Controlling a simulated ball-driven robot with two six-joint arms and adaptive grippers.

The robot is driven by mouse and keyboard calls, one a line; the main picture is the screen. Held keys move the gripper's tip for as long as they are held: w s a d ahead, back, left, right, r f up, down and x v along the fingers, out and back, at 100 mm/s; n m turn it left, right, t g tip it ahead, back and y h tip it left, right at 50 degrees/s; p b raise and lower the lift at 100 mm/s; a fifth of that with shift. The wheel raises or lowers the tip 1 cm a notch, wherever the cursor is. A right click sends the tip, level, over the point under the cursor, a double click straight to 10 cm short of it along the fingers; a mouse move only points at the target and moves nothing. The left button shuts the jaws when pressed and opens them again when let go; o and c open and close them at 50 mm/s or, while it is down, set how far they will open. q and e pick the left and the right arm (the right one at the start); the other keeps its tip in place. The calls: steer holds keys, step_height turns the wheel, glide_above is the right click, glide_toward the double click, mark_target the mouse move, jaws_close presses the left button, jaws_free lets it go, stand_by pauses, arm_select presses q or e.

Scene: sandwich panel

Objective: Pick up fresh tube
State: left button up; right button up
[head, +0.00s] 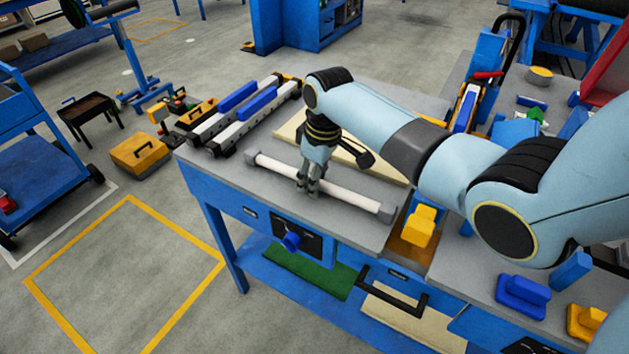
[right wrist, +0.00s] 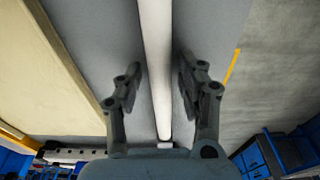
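The fresh tube (head: 345,193) is a long white tube with grey ends, lying near the front edge of the grey bench top. In the right wrist view the tube (right wrist: 156,45) runs lengthwise between my fingers. My right gripper (head: 308,190) points down over the tube, left of its middle in the head view, and hides a short part of it. In the right wrist view my right gripper (right wrist: 160,82) is open, with one finger on each side of the tube and a gap on both sides. My left gripper is not in view.
A cream panel (head: 290,128) lies behind the tube. A rack with blue blocks (head: 238,97) stands at the bench's back left. A yellow block (head: 420,226) sits right of the tube. Bare bench top (head: 225,170) lies at the left front; the front edge is close.

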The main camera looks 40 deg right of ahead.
jaws_close()
